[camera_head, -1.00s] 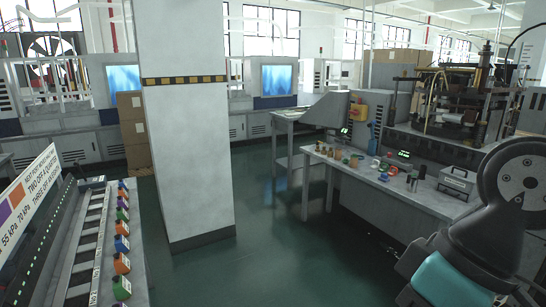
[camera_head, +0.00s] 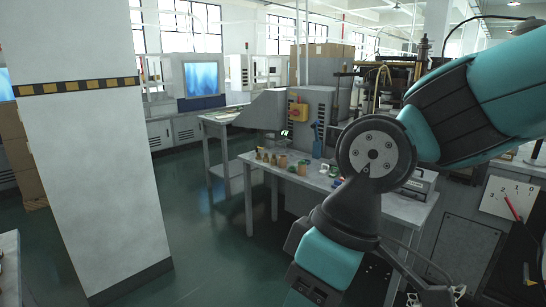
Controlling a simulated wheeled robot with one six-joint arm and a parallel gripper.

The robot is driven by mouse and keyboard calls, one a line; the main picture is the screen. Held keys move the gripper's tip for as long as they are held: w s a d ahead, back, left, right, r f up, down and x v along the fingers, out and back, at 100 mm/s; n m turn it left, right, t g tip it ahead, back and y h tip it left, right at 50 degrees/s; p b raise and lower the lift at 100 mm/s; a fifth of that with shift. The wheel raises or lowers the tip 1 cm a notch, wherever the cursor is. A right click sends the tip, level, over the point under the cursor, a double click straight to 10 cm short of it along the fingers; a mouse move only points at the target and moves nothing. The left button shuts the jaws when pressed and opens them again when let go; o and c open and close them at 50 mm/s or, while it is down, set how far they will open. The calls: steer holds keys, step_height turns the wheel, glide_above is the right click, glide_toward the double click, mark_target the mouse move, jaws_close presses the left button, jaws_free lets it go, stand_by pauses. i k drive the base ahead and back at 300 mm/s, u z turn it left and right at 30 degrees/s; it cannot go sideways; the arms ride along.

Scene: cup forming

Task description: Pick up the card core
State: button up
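Several small tan and brown pieces (camera_head: 282,160) stand in a group near the left end of the grey workbench (camera_head: 262,173). The card core may be one of them, but they are too small to tell apart. My arm crosses in front of the bench and hides the middle of its top. A dark jointed part at the bottom edge, below my arm's wrist, may belong to my gripper (camera_head: 430,294). It is cut off by the frame, and I cannot tell whether it is open or shut. It is well apart from the tan pieces.
A white pillar (camera_head: 95,160) stands at the left. A metal box (camera_head: 419,186) sits toward the bench's right end. Green floor (camera_head: 205,250) is clear between pillar and bench.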

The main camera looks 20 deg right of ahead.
mark_target(282, 159)
steer(key=z, duration=0.1)
steer(key=i, duration=1.5)
steer(key=u, duration=0.25)
steer(key=i, duration=0.8)
steer(key=u, duration=0.4)
steer(key=i, duration=0.8)
steer(key=z, duration=0.65)
steer(key=i, duration=0.7)
steer(key=z, duration=0.5)
